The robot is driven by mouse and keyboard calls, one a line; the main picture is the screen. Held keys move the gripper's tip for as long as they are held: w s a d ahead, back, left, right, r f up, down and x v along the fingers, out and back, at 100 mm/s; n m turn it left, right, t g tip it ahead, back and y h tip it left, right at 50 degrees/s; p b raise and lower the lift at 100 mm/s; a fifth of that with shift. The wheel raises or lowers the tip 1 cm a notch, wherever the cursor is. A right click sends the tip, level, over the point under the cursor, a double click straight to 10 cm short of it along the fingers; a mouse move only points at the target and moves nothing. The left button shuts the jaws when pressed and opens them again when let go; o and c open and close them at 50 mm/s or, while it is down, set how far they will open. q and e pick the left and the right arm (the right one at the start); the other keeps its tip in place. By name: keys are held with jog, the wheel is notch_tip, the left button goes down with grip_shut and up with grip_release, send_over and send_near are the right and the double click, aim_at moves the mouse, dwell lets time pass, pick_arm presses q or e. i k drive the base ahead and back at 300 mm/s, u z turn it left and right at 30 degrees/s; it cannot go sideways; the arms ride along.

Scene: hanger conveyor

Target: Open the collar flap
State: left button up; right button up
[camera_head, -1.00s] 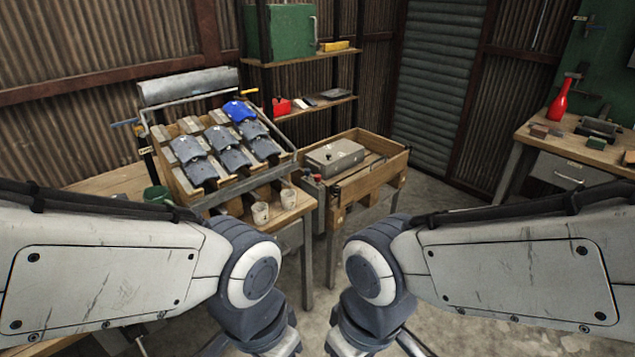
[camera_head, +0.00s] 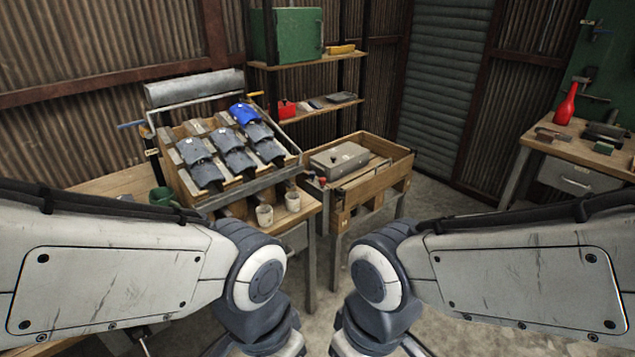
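The likely collar flap is the long grey curved cover (camera_head: 194,88) lying across the top of the slanted wooden rack. It has side arms and a yellow-tipped handle (camera_head: 256,94) on the right and a blue-tipped one (camera_head: 131,125) on the left. I cannot tell for sure whether it is the flap or how far it is open. Below it, several dark grey folded pieces (camera_head: 231,151) and one blue piece (camera_head: 243,113) lie in rows. Both my arms are low in the foreground, well apart from the rack. Their grippers are below the picture's edge.
Two light cups (camera_head: 265,215) and a green mug (camera_head: 162,197) stand at the rack's front. A wooden crate table (camera_head: 375,180) with a grey box (camera_head: 340,157) is to the right. A workbench (camera_head: 570,150) with a red bottle (camera_head: 566,105) stands far right. Open floor lies between.

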aim_at(360, 192)
jog(key=z, duration=0.6)
jog(key=i, duration=3.15)
jog(key=u, duration=0.5)
